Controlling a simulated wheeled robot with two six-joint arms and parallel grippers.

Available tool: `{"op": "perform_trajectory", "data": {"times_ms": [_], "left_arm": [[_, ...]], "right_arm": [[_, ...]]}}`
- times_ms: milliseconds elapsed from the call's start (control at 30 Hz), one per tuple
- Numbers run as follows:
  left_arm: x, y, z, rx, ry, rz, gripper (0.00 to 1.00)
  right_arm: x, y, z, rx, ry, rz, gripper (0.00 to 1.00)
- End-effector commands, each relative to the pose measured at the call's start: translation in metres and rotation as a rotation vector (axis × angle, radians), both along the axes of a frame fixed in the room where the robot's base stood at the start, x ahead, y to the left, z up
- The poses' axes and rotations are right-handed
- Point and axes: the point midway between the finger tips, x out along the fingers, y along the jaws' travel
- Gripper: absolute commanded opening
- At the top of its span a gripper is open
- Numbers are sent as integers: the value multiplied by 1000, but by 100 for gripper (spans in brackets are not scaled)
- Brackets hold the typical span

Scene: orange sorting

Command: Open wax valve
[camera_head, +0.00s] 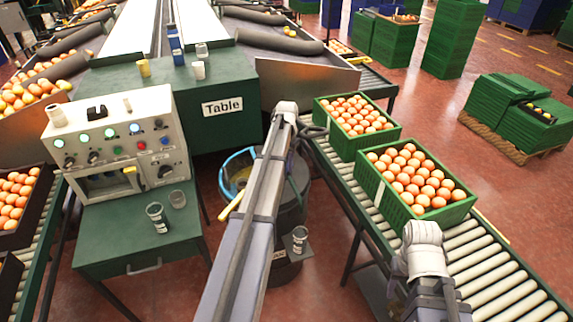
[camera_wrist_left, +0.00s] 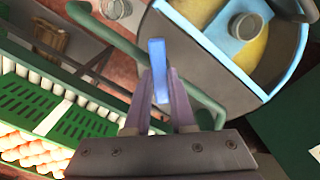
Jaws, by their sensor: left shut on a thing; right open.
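In the left wrist view, my left gripper (camera_wrist_left: 160,88) is shut on a blue handle (camera_wrist_left: 157,56), which sticks up past the fingertips. This looks like the wax valve handle; its label and pivot are hidden. A green bar (camera_wrist_left: 120,42) runs close by the fingers. A drum with a light blue rim (camera_wrist_left: 282,85) and yellow contents is beside the gripper; in the head view the dark drum (camera_head: 292,210) stands partly behind my left arm. My right gripper (camera_head: 422,238) is above the roller conveyor, open, its fingers hard to make out.
The control panel (camera_head: 90,128) stands at the left with a metal cup (camera_head: 157,216) on its bench. Green crates of oranges (camera_head: 372,196) sit on the roller conveyor (camera_head: 490,262) at the right. A metal cup (camera_head: 300,238) is near the drum.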

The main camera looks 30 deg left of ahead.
Motion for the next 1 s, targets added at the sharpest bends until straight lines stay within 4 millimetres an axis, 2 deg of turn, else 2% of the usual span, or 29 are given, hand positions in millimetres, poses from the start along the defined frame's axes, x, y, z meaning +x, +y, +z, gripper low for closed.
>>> {"op": "perform_trajectory", "data": {"times_ms": [600, 1000], "left_arm": [[1, -3, 0, 0, 0, 567, 0], [2, -4, 0, 0, 0, 801, 0]], "right_arm": [[0, 0, 0, 0, 0, 0, 50], [0, 0, 0, 0, 0, 0, 50]]}}
